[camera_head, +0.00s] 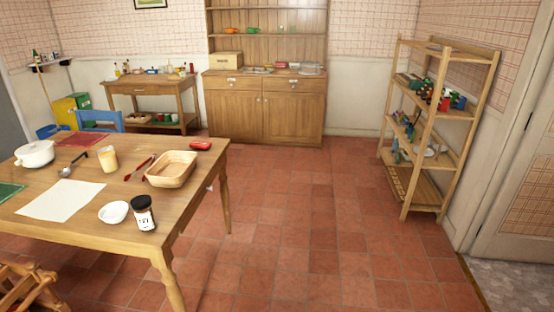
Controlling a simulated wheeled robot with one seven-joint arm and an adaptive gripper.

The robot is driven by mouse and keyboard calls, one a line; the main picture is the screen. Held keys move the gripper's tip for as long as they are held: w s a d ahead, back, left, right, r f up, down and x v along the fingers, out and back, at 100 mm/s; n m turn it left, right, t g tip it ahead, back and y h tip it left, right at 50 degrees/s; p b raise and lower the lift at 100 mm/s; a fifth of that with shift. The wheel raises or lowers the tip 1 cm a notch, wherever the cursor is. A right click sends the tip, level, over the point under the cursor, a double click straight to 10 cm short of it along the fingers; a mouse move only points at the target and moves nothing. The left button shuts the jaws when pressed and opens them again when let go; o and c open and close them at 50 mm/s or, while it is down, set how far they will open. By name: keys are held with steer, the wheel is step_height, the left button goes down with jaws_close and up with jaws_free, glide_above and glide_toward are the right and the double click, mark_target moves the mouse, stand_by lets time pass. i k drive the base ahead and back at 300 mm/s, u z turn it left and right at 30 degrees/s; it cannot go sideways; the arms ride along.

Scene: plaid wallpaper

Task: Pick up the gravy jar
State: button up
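A dark jar with a white label (144,213) stands upright near the front right corner of the wooden table (95,229). It looks like the gravy jar, but the label is too small to read. A small white bowl (114,212) is just left of it. A glass jar with pale yellow contents (108,159) stands further back on the same table. My gripper is not in view.
The table also holds a wooden tray (171,178), red tongs (139,168), a ladle (72,168), paper (62,201) and a white pot (35,154). A chair (33,287) is at lower left. Tiled floor (310,215) is clear between table and shelf (440,135).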

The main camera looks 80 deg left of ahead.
mark_target(141, 204)
steer(key=u, duration=3.75)
steer(key=k, duration=0.5)
steer(key=u, duration=1.8)
steer(key=i, duration=1)
steer(key=z, duration=1.75)
